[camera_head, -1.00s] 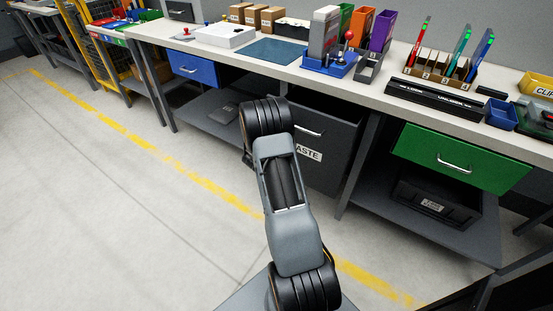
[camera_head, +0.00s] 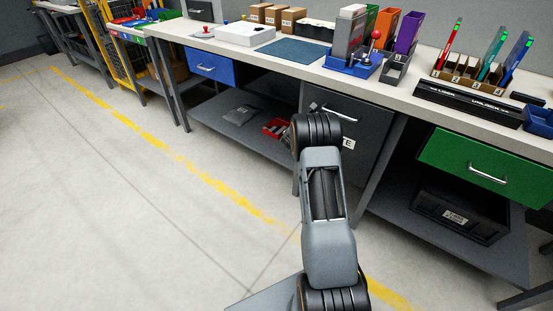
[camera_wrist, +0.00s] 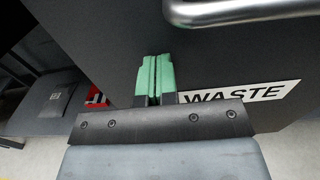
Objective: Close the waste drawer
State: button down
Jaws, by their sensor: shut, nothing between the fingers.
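The dark grey waste drawer (camera_head: 352,128) is under the long workbench in the head view, partly hidden by my arm. In the wrist view its front (camera_wrist: 215,65) fills much of the picture, with a "WASTE" label (camera_wrist: 240,93) and a metal bar handle (camera_wrist: 235,10) above. My gripper (camera_wrist: 153,62) has green fingertips held together, with nothing between them. The fingertips are in front of the drawer face, below and left of the handle; whether they touch it I cannot tell. My gripper is hidden behind the arm in the head view.
A blue drawer (camera_head: 214,66) is to the left and a green drawer (camera_head: 482,166) to the right. The floor in front is clear.

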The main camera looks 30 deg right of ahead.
jog(key=shift+d+r, duration=0.25)
jog(key=shift+r, duration=0.05)
